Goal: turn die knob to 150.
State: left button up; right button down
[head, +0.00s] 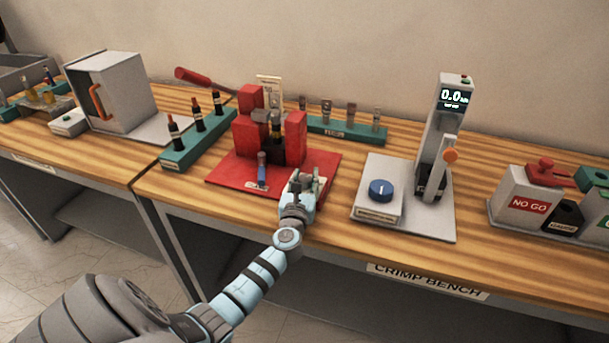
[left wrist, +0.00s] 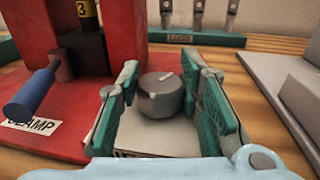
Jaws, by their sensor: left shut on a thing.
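The die knob (left wrist: 160,97) is a dark grey round knob with a short white mark on its top. It sits on a pale plate at the right of the red press base (left wrist: 52,144). My left gripper (head: 301,183) is over the right front of the red base (head: 228,172). In the head view the gripper hides most of the knob. The numbers around the knob cannot be read. My right gripper is not in view.
A blue-handled clamp (head: 262,172) stands left of my gripper, in front of the red press blocks (head: 296,135). A grey tester (head: 441,130) with a blue button (head: 381,190) stands to the right. Teal racks (head: 200,140) lie behind and left. Bare wood lies between press and tester.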

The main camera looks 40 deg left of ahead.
pick_arm(q)
jog(key=n+g+y+b, duration=0.1)
jog(key=n+g+y, duration=0.1)
jog(key=y, duration=0.1)
jog(key=shift+f+n, duration=0.15)
jog(key=shift+n, duration=0.15)
jog(key=shift+n+g+y+b, duration=1.1)
jog(key=shift+n+g+y, duration=0.45)
jog(key=shift+g, duration=0.45)
jog(key=o, duration=1.2)
